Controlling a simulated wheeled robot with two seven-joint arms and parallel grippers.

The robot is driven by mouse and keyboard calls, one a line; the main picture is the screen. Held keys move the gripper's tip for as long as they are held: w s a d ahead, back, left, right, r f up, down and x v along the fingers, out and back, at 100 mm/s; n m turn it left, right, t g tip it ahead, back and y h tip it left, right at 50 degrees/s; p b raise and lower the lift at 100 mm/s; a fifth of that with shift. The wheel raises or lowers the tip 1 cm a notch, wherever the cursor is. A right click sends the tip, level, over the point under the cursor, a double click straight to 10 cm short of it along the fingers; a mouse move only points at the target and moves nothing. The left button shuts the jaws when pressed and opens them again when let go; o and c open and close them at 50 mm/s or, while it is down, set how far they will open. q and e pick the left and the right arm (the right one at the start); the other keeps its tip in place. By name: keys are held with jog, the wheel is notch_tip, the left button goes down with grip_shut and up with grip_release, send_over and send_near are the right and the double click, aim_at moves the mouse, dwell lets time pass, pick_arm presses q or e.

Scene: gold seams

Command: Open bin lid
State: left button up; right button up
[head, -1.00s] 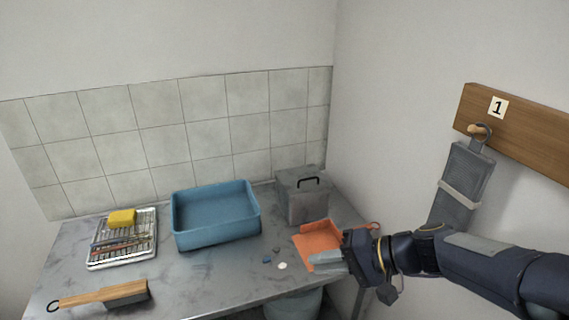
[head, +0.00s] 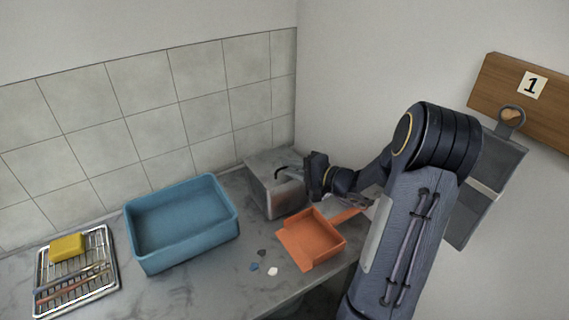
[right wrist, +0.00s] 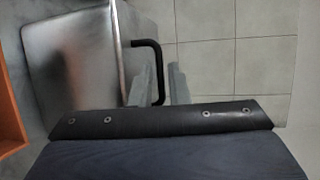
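The bin is a grey metal box (head: 282,200) at the back right corner of the worktop, against the wall. Its lid (head: 268,160) looks shut. The black bar handle (right wrist: 151,44) shows clearly in the right wrist view, where the bin's metal side (right wrist: 75,65) fills the left. My right gripper (head: 303,178) is at the handle, in front of the bin. In the right wrist view its two fingers stand apart, with the handle's bent end at the gap between them. Whether they touch it is not clear. My left gripper is not in view.
An orange dustpan (head: 312,243) lies just in front of the bin, under my right arm. A blue basin (head: 182,222) stands left of it. Small chips (head: 272,271) lie between. A rack (head: 75,289) with a yellow sponge (head: 67,247) is far left. A grey tool (head: 487,187) hangs at right.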

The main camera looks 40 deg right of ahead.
jog(key=shift+x, duration=0.95)
jog(key=shift+c, duration=0.4)
grip_shut()
jog(key=shift+r, duration=0.1)
